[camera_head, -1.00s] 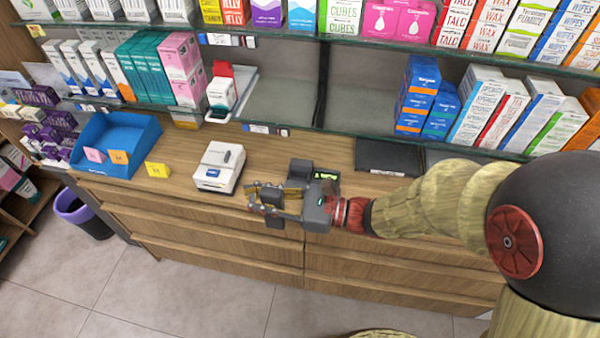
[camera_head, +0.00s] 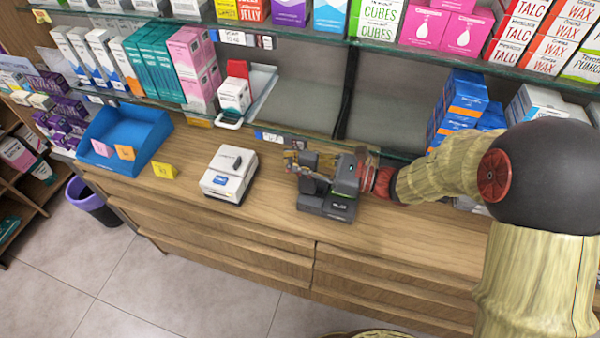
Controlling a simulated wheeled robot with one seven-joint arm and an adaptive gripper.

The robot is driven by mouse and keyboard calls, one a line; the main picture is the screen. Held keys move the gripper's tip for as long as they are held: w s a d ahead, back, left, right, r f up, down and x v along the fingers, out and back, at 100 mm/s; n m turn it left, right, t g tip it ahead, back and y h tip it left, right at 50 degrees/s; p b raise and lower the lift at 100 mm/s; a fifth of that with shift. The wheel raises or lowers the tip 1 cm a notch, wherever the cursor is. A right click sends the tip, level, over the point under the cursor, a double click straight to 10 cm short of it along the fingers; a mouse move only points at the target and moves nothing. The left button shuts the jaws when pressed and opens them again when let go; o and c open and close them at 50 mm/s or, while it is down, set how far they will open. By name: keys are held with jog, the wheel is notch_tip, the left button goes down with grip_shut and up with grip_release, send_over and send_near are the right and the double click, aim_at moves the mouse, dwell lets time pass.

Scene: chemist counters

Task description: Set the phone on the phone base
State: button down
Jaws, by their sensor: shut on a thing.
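The dark phone base (camera_head: 338,207) stands on the wooden counter, right of the white device, with a small green-lit display at its front. My gripper (camera_head: 294,163) is just above and behind the base, reaching in from the right with its fingers pointing left. It is shut on the phone, a dark piece that I can hardly tell apart from the dark fingers. The gripper covers the back of the base. I cannot tell whether the phone touches the base.
A white card-terminal-like device (camera_head: 230,173) stands left of the base. A blue tray (camera_head: 126,136) and a yellow tag (camera_head: 164,171) are farther left. Glass shelves of boxes overhang the counter's back, with the lower shelf edge (camera_head: 300,141) close behind my gripper. The counter front is clear.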

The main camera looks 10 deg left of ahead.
jog(key=w+f+b, duration=0.3)
jog(key=w+f, duration=0.1)
jog(key=f, duration=0.4)
jog(key=shift+d+f, duration=0.25)
jog(key=shift+d, duration=0.1)
jog(key=c, duration=1.7)
grip_release()
jog(key=d, duration=0.4)
jog(key=d+p, duration=0.1)
jog(key=d, duration=0.3)
jog(key=s+d+p, duration=0.1)
jog(key=d, duration=0.3)
jog(key=shift+d, duration=0.1)
